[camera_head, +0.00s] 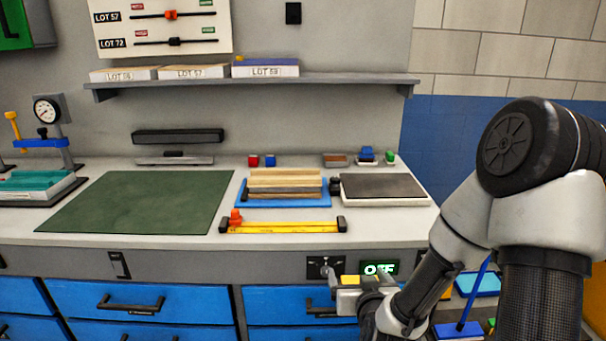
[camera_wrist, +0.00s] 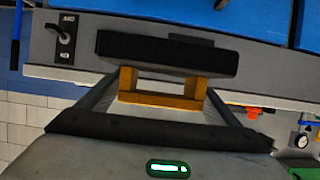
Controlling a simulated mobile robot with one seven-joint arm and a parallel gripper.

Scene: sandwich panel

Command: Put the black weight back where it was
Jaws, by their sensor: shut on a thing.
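My gripper (camera_head: 352,282) is low at the front of the bench, near the drawer front and the lit OFF sign. In the wrist view my gripper (camera_wrist: 161,90) is shut on an orange handle-shaped piece (camera_wrist: 160,100). A black bar-shaped block (camera_wrist: 165,55) lies just beyond it and seems joined to it, so it looks like the black weight. In the head view only a yellow part (camera_head: 350,280) shows clearly at the fingers. The black body is hard to make out there.
A blue tray (camera_head: 242,197) holds stacked strips. A dark-topped panel stack (camera_head: 382,188) stands to its right. A yellow bar (camera_head: 282,227) with black ends lies along the front edge. The green mat (camera_head: 140,200) is bare. A shelf (camera_head: 300,78) runs above.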

